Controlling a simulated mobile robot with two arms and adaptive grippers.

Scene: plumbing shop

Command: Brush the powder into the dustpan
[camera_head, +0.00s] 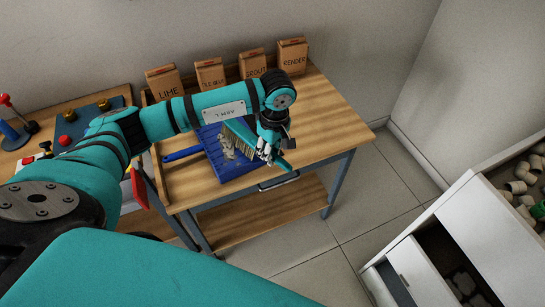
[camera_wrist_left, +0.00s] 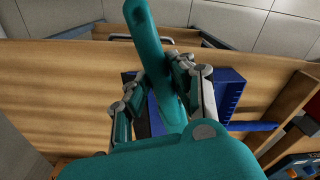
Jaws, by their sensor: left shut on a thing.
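My left gripper (camera_head: 268,148) is above the right part of the dustpan, shut on the teal handle of a brush (camera_head: 283,165). The brush's pale bristles (camera_head: 241,144) point down and left over the pan. In the left wrist view the brush handle (camera_wrist_left: 148,45) stands between the two fingers. The blue dustpan (camera_head: 221,168) lies on the wooden table, its handle (camera_head: 182,153) pointing left. Grey powder (camera_head: 228,149) shows in the pan beside the bristles; bristles and gripper hide part of it. Whether the bristles touch the pan is unclear. My right gripper is out of view.
Brown bags, among them lime (camera_head: 164,84), grout (camera_head: 253,65) and render (camera_head: 292,56), stand along the back of the table (camera_head: 330,110). The table's right part is clear. A side bench (camera_head: 80,108) with coloured items is left. A white cabinet (camera_head: 470,230) with pipe fittings stands right.

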